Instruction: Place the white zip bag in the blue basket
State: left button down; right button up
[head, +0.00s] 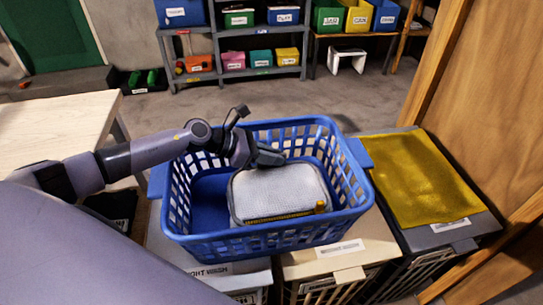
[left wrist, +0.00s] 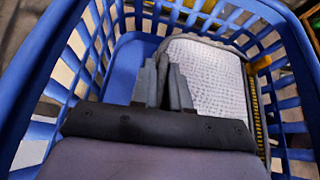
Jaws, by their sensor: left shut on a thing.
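The white zip bag (head: 277,192) is inside the blue basket (head: 262,240) in the head view, toward its right side. The bag has a yellow zip along its near edge. In the left wrist view the bag (left wrist: 208,80) lies to the right of the fingers, within the basket walls (left wrist: 75,50). My left gripper (head: 270,156) reaches over the basket's far side and is shut on the bag's far edge. In the left wrist view the left gripper's fingers (left wrist: 165,80) are close together. How firmly the bag rests on the basket floor is hard to tell. My right gripper is not in view.
The basket stands on lidded bins. A yellow cloth (head: 415,178) lies on a dark bin (head: 452,232) to the right. A pale wooden table (head: 50,125) is at left. Shelves with colored bins (head: 240,62) stand at the back. A wooden panel (head: 490,90) bounds the right side.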

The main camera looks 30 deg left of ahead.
pick_arm(q)
jog(key=shift+f, duration=0.15)
jog(key=c, duration=1.1)
grip_release()
jog(key=shift+r, duration=0.3)
jog(key=shift+s+a, duration=0.2)
jog(key=shift+a, duration=0.1)
jog(key=v, duration=1)
jog(key=shift+b, duration=0.4)
jog(key=shift+s+a+r, duration=0.35)
jog(key=shift+a+r, duration=0.05)
